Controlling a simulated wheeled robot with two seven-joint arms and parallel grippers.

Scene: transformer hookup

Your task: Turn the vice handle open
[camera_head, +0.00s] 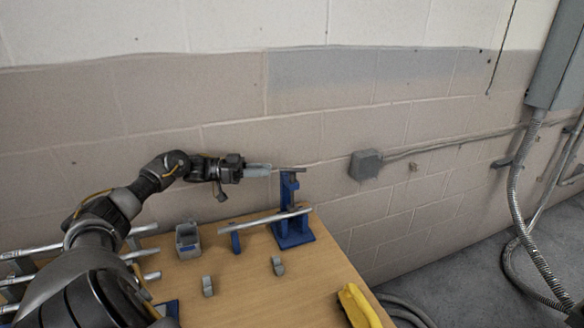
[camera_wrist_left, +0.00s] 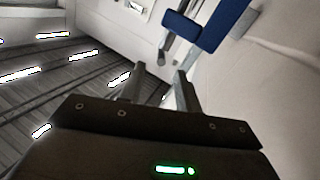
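The blue vice (camera_head: 287,222) stands upright at the far right corner of the wooden table, with a grey bar-like handle (camera_head: 293,170) at its top. My left gripper (camera_head: 270,170) reaches in from the left at the height of this handle, its fingertips close to the handle's left end. In the left wrist view the two fingers (camera_wrist_left: 158,70) stand apart with a gap between them. The blue vice part (camera_wrist_left: 222,22) and a grey piece (camera_wrist_left: 166,48) lie just beyond the tips. I cannot tell whether the fingers touch the handle. My right gripper is not in view.
A silver rod (camera_head: 265,219) rests across the vice and a small blue support (camera_head: 235,242). A grey open box (camera_head: 187,239), small grey blocks (camera_head: 278,265) and a yellow object (camera_head: 357,306) are on the table (camera_head: 245,295). The block wall is close behind.

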